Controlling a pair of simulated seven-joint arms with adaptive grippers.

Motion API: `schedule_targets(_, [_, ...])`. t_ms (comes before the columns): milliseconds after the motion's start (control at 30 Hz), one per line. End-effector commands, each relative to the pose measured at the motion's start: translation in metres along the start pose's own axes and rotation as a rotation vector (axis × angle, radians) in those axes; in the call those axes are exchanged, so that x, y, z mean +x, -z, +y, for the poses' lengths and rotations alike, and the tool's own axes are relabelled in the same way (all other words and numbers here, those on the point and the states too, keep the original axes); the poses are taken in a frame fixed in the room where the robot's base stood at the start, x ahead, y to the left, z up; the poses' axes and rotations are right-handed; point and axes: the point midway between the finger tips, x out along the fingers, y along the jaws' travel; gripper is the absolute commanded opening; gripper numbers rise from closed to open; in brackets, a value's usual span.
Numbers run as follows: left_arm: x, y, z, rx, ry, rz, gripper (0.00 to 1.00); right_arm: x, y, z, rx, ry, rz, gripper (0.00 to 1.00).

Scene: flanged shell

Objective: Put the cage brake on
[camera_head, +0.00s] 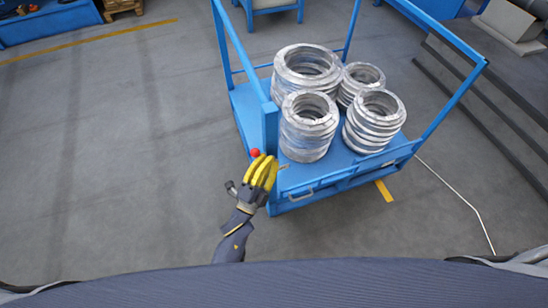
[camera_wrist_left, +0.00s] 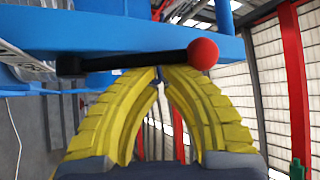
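The cage is a blue wheeled-cart-like frame (camera_head: 240,108) with posts and a flat deck, standing right of centre in the head view. Its brake lever shows in the left wrist view as a black bar (camera_wrist_left: 130,62) with a red ball (camera_wrist_left: 202,53) at its right end, lying nearly level below a blue beam. The red ball (camera_head: 255,153) also shows by the cage's near-left corner post. My left gripper (camera_head: 267,163) has yellow fingers, with tips drawn together at the lever's middle (camera_wrist_left: 160,70). I see nothing gripped between them; contact is unclear. My right gripper is out of view.
Several stacks of silvery flanged rings (camera_head: 308,125) stand on the cage deck. Grey steps (camera_head: 480,110) lie to the right of it. A thin pale line or rod (camera_head: 455,195) runs along the floor at the right. The floor on the left is clear.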

Motion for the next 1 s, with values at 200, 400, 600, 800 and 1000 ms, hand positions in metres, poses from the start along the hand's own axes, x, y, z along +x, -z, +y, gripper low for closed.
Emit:
schedule_targets(200, [-0.012,-0.013,-0.005,0.010,0.001,-0.011,0.00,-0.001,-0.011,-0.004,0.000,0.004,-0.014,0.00])
schedule_targets(400, [-0.017,-0.018,-0.006,0.009,0.001,-0.011,0.00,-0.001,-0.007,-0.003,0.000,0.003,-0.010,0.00])
schedule_targets(600, [-0.020,-0.020,-0.005,0.010,-0.001,-0.013,0.00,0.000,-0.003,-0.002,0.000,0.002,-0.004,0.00])
schedule_targets(800, [-0.021,-0.022,-0.005,0.011,-0.003,-0.016,0.00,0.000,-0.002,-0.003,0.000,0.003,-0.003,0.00])
schedule_targets(1000, [-0.021,-0.023,-0.005,0.012,-0.005,-0.018,0.00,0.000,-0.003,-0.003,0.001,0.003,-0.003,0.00])
